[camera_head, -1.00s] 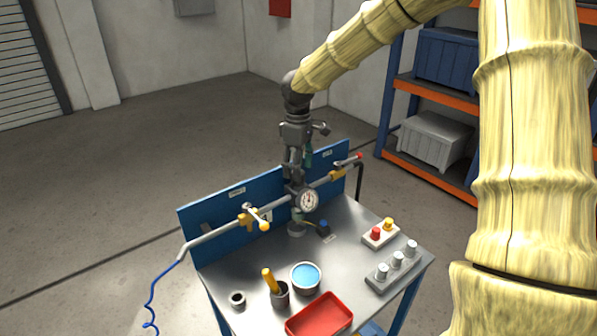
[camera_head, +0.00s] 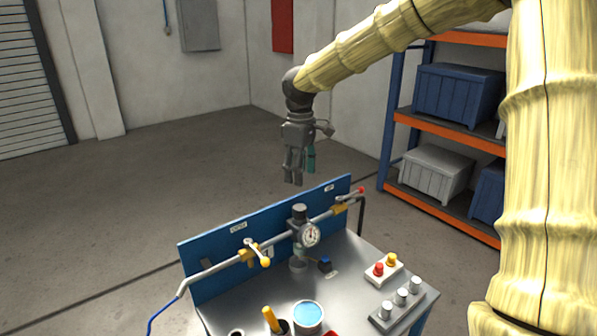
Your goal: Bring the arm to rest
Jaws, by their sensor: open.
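My gripper (camera_head: 293,181) hangs at the end of my arm, pointing down. It is open and empty, in the air above the back of the workbench and clear of everything on it. Below it a grey pipe (camera_head: 213,269) runs along the bench with a round pressure gauge (camera_head: 310,235) in its middle. A butterfly valve with a yellow-tipped handle (camera_head: 256,254) sits on the left of the pipe. Another valve with a red-tipped handle (camera_head: 349,199) sits on the right end.
The bench (camera_head: 344,285) carries a red and yellow button box (camera_head: 384,269), a block with several grey cylinders (camera_head: 402,298) and a blue-topped tin (camera_head: 308,317). A blue back panel (camera_head: 207,253) stands behind the pipe. Shelving (camera_head: 444,132) stands at the right. The floor at left is clear.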

